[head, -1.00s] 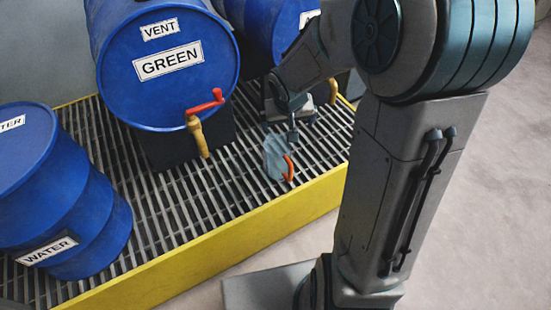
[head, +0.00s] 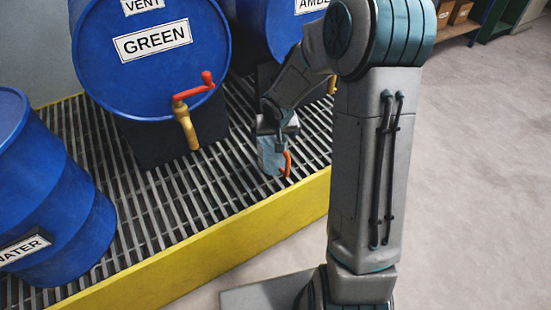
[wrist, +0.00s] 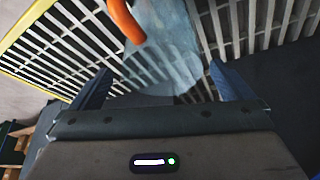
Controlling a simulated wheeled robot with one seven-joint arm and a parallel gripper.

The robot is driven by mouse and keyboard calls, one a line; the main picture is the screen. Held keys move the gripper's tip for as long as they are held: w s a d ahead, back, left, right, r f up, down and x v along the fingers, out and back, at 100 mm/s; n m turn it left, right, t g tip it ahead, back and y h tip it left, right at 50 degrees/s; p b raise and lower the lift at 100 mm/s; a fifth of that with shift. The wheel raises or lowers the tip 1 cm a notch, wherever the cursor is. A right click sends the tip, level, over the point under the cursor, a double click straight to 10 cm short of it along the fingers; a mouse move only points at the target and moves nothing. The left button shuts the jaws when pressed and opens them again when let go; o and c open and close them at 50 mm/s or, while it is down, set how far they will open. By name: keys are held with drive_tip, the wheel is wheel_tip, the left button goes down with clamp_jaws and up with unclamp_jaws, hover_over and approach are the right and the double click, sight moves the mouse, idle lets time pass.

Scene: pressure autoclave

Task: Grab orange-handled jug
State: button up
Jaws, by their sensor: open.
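The orange-handled jug (head: 268,158) is pale blue-grey and see-through. It is on the grating in front of the drums, its orange handle (head: 287,162) toward the right. In the wrist view the jug body (wrist: 172,50) is just beyond the fingers, and the orange handle (wrist: 124,18) is at the top, left of the body. My gripper (wrist: 160,80) is open, one finger on each side of the picture, with the lower jug body showing between and beyond them. In the head view my gripper (head: 277,138) is above the jug and partly hides it. I cannot tell whether they touch.
The blue GREEN drum (head: 150,75) has a brass tap (head: 186,128) with a red crank, left of the jug. Another blue drum (head: 275,25) is behind my arm. A WATER drum (head: 50,200) stands at left. A yellow edge (head: 200,255) borders the grating; open floor lies right.

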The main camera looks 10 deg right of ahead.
sight(274, 141)
drive_tip(key=b+x, duration=0.2)
drive_tip(key=x, duration=0.3)
drive_tip(key=shift+s+a+f, duration=0.1)
drive_tip(key=shift+s, duration=0.1)
drive_tip(key=c, duration=1.2)
